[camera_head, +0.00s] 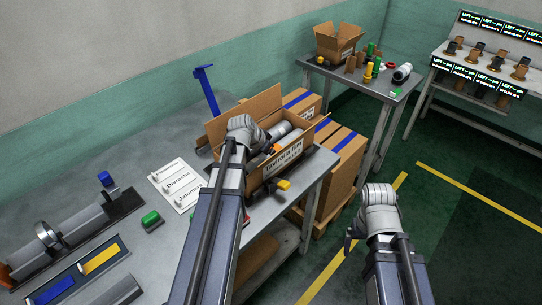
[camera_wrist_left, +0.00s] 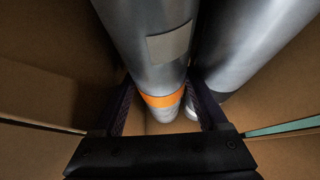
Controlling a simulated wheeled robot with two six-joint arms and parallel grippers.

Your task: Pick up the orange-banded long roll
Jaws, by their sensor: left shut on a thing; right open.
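The grey table (camera_head: 165,245) holds the winder (camera_head: 75,225) at left, label sheets (camera_head: 178,184) and a green button (camera_head: 151,219). Closed cartons (camera_head: 340,170) stand behind the table's right end. A back table (camera_head: 355,78) carries another box and small parts. Floor at right is free.

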